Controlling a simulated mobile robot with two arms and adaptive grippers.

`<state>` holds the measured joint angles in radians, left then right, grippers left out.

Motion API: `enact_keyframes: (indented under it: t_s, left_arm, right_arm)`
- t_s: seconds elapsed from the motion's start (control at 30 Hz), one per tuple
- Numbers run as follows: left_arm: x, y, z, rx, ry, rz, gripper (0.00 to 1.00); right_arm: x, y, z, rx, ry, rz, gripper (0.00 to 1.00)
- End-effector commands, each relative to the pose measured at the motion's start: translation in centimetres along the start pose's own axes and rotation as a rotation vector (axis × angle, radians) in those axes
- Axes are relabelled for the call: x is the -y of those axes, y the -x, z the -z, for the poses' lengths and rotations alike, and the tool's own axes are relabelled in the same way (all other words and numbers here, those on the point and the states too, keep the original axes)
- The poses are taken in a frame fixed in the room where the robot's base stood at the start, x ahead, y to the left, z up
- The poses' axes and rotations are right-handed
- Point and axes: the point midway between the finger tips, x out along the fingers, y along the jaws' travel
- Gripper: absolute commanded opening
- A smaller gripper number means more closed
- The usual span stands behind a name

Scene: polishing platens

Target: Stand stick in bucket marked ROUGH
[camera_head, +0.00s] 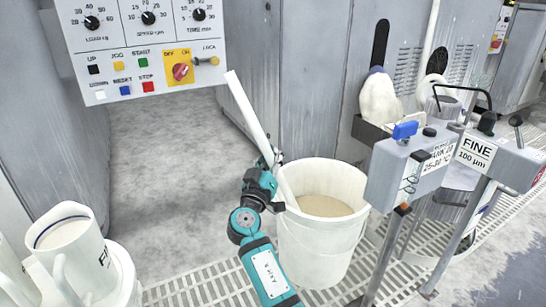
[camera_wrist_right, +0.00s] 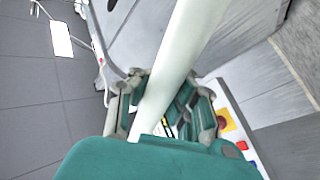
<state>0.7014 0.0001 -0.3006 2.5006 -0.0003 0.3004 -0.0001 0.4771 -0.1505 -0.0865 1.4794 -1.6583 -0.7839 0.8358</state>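A long white stick (camera_head: 246,108) leans up and to the left in the head view. My right gripper (camera_head: 268,162) is shut around it at the left rim of a cream bucket (camera_head: 318,248). The stick's lower part shows just inside the rim, and its lower end is not clearly visible. The bucket holds a beige slurry, and no ROUGH marking shows on its visible side. In the wrist view the stick (camera_wrist_right: 178,70) runs between the fingers of my right gripper (camera_wrist_right: 165,98). My left gripper is not in view.
A control panel (camera_head: 140,45) with knobs and buttons stands at the upper left. A post with a FINE sign (camera_head: 477,153) and a grey box (camera_head: 405,170) stand right of the bucket. White jugs (camera_head: 72,245) sit at the lower left. Grating covers the floor around the bucket.

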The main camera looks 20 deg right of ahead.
Motion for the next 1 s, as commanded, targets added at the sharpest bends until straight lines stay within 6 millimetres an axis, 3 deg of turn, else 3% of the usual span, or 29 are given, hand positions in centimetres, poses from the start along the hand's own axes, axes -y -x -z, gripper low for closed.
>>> enact_keyframes:
  t_s: [0.27, 0.5, 0.8, 1.0]
  left_arm:
    - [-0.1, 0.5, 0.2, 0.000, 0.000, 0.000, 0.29]
    - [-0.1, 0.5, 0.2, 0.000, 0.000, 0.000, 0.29]
    - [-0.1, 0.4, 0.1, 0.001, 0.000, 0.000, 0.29]
    - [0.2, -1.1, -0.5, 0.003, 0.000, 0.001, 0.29]
  right_arm:
    - [0.1, 0.1, -0.2, -0.002, -0.001, -0.001, 0.00]
    - [0.1, 0.1, -0.3, 0.000, -0.001, 0.000, 0.30]
    - [0.1, 0.1, -0.2, 0.000, 0.000, 0.000, 0.30]
    - [-0.4, -0.3, 0.9, -0.001, 0.001, 0.000, 0.30]
